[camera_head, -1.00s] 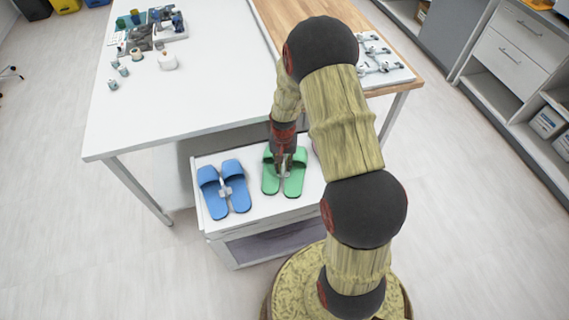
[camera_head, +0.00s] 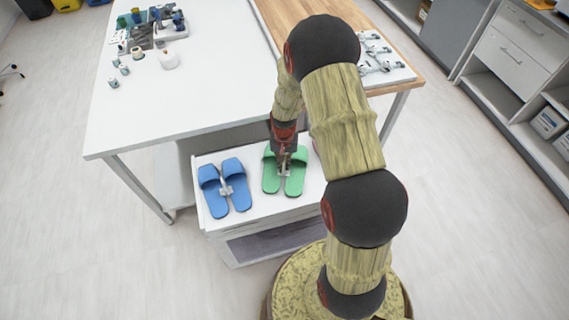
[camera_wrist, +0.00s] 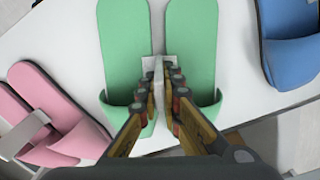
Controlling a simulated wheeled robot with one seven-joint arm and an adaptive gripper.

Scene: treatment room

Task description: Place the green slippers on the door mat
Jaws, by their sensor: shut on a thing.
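The green slippers (camera_head: 271,178) lie side by side on the white top of a low cabinet (camera_head: 243,215) in the head view. They also fill the upper middle of the wrist view (camera_wrist: 125,45), joined by a pale clip between them. My gripper (camera_head: 284,165) reaches down over them. In the wrist view its fingers (camera_wrist: 160,82) are closed on the clip between the two slippers. The slippers appear to rest on the cabinet top. I see no door mat in these views.
Blue slippers (camera_head: 211,190) lie left of the green pair. Pink slippers (camera_wrist: 50,120) show at the left of the wrist view. A white table (camera_head: 180,95) with small bottles (camera_head: 125,70) stands behind the cabinet. The floor (camera_head: 480,230) at the right is clear.

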